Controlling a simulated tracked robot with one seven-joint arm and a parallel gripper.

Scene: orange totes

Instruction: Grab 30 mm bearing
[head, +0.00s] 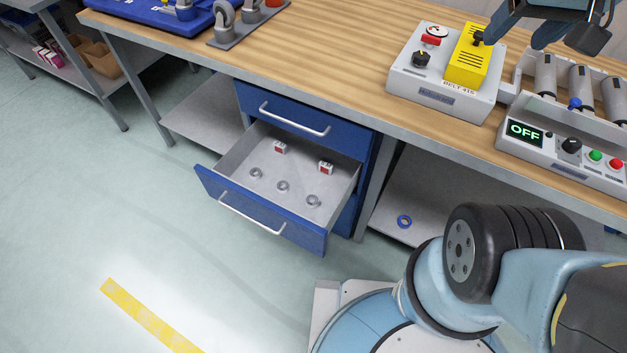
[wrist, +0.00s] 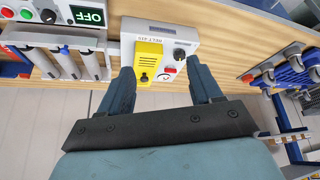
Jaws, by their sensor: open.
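Three small grey metal rings that look like bearings lie in a row in the open drawer (head: 238,168) in the head view: a left one (head: 256,173), a middle one (head: 283,186) and a right one (head: 313,200). Their sizes cannot be read, so I cannot tell which is 30 mm. Two small red-and-white boxes, a left one (head: 280,147) and a right one (head: 326,167), lie behind them. My gripper (wrist: 162,72) is open and empty, above the bench and far from the drawer. The wrist view does not show the drawer.
The blue cabinet's upper drawer (head: 290,112) is shut. On the wooden bench (head: 335,50) stand a control box with a yellow part (head: 465,62) and a roller conveyor with an OFF display (head: 524,131). A blue tape roll (head: 404,222) lies on the lower shelf. Floor left of the drawer is clear.

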